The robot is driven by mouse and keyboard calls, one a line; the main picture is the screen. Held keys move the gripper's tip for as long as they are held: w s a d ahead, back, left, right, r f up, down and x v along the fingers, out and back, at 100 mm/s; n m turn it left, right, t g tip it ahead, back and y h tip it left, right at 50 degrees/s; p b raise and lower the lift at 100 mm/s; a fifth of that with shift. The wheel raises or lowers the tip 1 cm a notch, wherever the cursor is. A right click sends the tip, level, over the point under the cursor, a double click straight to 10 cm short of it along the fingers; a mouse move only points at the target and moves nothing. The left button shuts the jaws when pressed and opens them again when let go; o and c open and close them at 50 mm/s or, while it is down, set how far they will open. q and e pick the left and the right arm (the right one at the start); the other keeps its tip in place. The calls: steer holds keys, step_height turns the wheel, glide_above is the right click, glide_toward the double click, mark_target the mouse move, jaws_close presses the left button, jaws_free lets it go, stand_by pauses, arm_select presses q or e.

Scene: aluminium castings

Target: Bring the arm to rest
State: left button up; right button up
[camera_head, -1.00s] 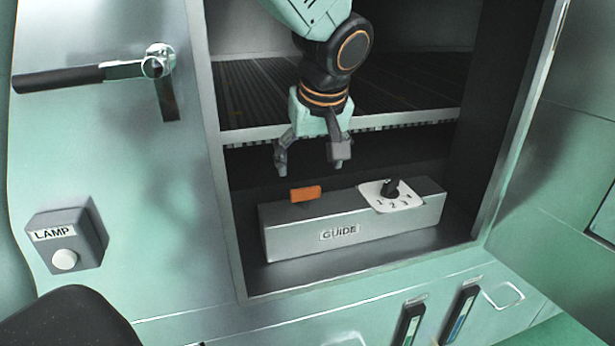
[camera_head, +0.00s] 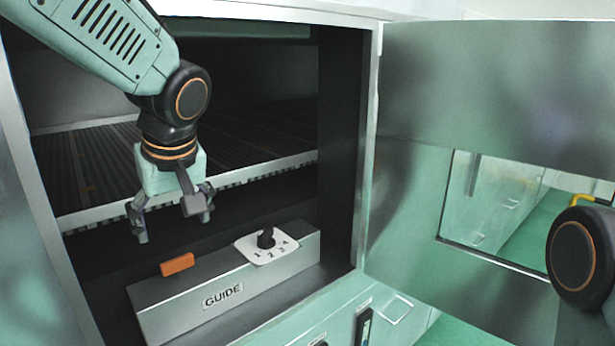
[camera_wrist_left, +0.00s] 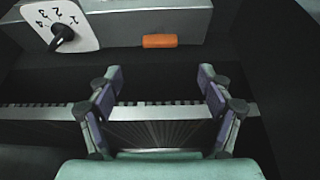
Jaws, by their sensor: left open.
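My left gripper (camera_head: 170,215) hangs open and empty inside the open cabinet, above and behind the grey guide box. Its two fingers are spread apart in the left wrist view (camera_wrist_left: 160,90), with nothing between them but the slatted shelf edge beyond. The guide box (camera_head: 185,312) carries an orange tab (camera_head: 178,264) and a white dial plate with a black knob (camera_head: 266,238). The fingers look apart from both. The orange tab also shows in the left wrist view (camera_wrist_left: 160,41), with the black knob (camera_wrist_left: 62,34) to its left. My right gripper is not in view.
The cabinet's slatted shelf (camera_head: 95,160) lies behind my left gripper. The open door (camera_head: 470,90) with a window stands to the right. A round dark joint (camera_head: 573,255) of mine shows at the right edge. The cabinet's frame (camera_head: 366,150) borders the opening.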

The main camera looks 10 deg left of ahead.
mark_target(177, 259)
arm_select(q)
steer(key=x, duration=0.9)
steer(key=shift+w+a+f, duration=0.1)
steer(key=shift+a+f, duration=0.05)
steer(key=shift+f, duration=0.15)
